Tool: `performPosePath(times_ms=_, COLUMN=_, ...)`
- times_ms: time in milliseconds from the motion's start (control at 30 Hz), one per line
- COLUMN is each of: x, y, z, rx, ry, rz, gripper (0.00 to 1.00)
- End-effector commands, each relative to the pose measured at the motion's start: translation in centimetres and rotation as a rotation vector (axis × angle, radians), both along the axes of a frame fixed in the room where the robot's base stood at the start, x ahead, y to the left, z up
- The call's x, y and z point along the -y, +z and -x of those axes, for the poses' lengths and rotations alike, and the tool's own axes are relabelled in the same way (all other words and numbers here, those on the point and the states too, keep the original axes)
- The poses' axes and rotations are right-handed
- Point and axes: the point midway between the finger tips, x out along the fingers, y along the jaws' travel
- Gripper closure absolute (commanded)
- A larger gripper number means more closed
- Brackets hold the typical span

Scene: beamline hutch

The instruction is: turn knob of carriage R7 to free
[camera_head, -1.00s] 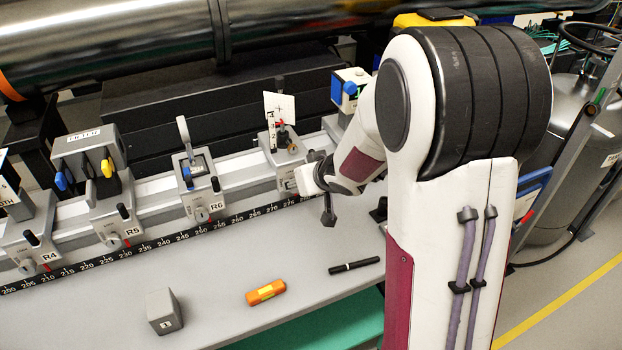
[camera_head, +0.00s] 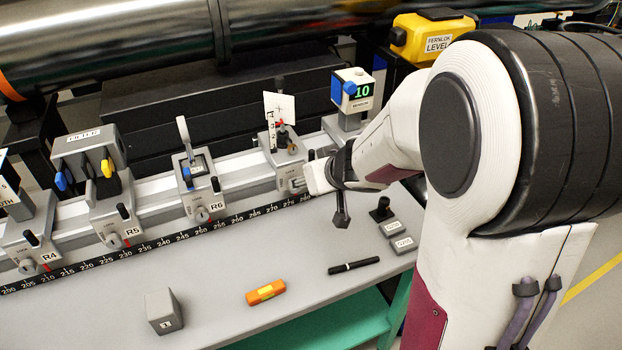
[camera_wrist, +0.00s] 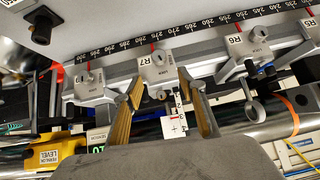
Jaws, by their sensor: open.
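Carriage R7 (camera_head: 279,160) sits on the rail and carries a white target card with a cross (camera_head: 280,106). In the wrist view, which is upside down, carriage R7 (camera_wrist: 160,68) is ahead of my gripper (camera_wrist: 159,80). Its small round grey knob (camera_wrist: 158,58) shows beside the R7 label, with a red mark near it at the scale. The two tan-padded fingers are open and spread, one on each side of the carriage in the picture, with nothing between them. In the head view my gripper (camera_head: 318,179) is at R7's front right and hides part of its front.
Carriage R6 (camera_head: 198,190) stands left of R7; another carriage with a display (camera_head: 350,98) stands right. A grey block (camera_head: 163,311), an orange tool (camera_head: 266,292) and a black pen (camera_head: 354,265) lie on the bench. A black joystick-like knob (camera_head: 381,209) stands right of my gripper.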

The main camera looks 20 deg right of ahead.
Motion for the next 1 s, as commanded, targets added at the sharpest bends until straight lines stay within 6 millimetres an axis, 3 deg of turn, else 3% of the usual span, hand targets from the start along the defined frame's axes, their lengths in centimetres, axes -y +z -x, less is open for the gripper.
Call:
performPosePath(times_ms=667, x=-0.4, y=-0.2, z=0.2, rx=-0.003, ry=0.007, rz=-0.016, gripper=0.6)
performPosePath(times_ms=867, x=-2.5, y=-2.1, z=0.1, rx=-0.01, ry=0.042, rz=-0.105, gripper=0.6)
performPosePath(times_ms=1000, x=-4.9, y=-3.8, z=-0.1, rx=-0.006, ry=0.074, rz=-0.213, gripper=0.6)
